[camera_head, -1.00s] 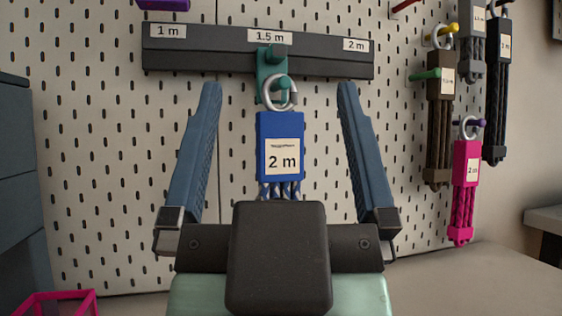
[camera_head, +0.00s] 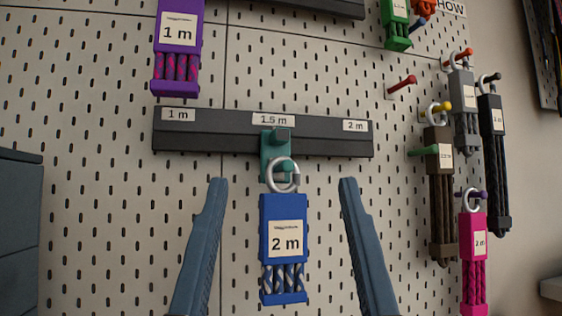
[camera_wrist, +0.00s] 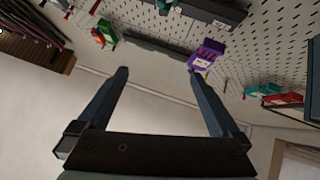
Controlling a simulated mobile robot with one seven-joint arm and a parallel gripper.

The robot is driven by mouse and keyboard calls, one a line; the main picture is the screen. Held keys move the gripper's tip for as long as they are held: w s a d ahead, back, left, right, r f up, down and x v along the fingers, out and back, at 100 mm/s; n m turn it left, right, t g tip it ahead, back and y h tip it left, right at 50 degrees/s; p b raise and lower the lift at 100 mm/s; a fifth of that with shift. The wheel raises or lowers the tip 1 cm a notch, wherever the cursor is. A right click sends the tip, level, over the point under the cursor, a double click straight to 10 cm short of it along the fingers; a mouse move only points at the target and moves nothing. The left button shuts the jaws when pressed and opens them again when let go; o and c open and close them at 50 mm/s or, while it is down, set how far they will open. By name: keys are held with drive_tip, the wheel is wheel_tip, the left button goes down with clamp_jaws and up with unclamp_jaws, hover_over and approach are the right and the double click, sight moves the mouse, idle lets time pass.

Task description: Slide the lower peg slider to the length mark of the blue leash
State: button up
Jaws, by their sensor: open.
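The lower peg slider (camera_head: 274,148) is a teal block with a peg on a dark rail (camera_head: 215,130). It sits under the 1.5 m label (camera_head: 273,120). The rail also has a 1 m label (camera_head: 178,114) at left and a 2 m label (camera_head: 355,126) at right. The blue leash (camera_head: 284,225), tagged 2 m, hangs by its metal ring from the slider's peg. My gripper (camera_head: 281,184) is open. Its two fingers show left and right of the leash, apart from it in the picture; their depth against it is unclear. In the wrist view my gripper (camera_wrist: 158,72) is empty.
A purple leash (camera_head: 178,45) tagged 1 m hangs above the rail's left end. Grey, black, brown and pink (camera_head: 473,240) leashes hang at right. A bare red peg (camera_head: 402,84) sticks out at upper right. Pegboard below the rail is mostly clear.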

drive_tip(key=shift+w+r+p, duration=0.15)
drive_tip(key=shift+r+p, duration=0.1)
drive_tip(key=shift+p, duration=0.2)
drive_tip(key=c, duration=0.4)
drive_tip(key=w+r+g+y+p, duration=0.1)
drive_tip(key=w+p, duration=0.1)
drive_tip(key=p, duration=0.4)
drive_tip(key=w+r+n+g+y+p, duration=0.1)
drive_tip(key=w+r+g+p, duration=0.1)
drive_tip(key=p, duration=0.3)
drive_tip(key=w+r+n+g+p, duration=0.1)
drive_tip(key=w+p, duration=0.1)
drive_tip(key=p, duration=0.4)
drive_tip(key=shift+w+d+r+y+p, duration=0.2)
drive_tip(key=shift+w+d+y+p, duration=0.1)
drive_tip(key=shift+w+d+y, duration=0.1)
drive_tip(key=shift+c, duration=1.4)
drive_tip(key=n+g+y+p, duration=0.15)
drive_tip(key=g+p, duration=0.45)
drive_tip(key=p, duration=2.5)
approach(283, 131)
drive_tip(key=shift+m, duration=0.25)
drive_tip(key=p+x, duration=0.4)
drive_tip(key=x, duration=0.5)
drive_tip(key=shift+w, duration=0.35)
clamp_jaws()
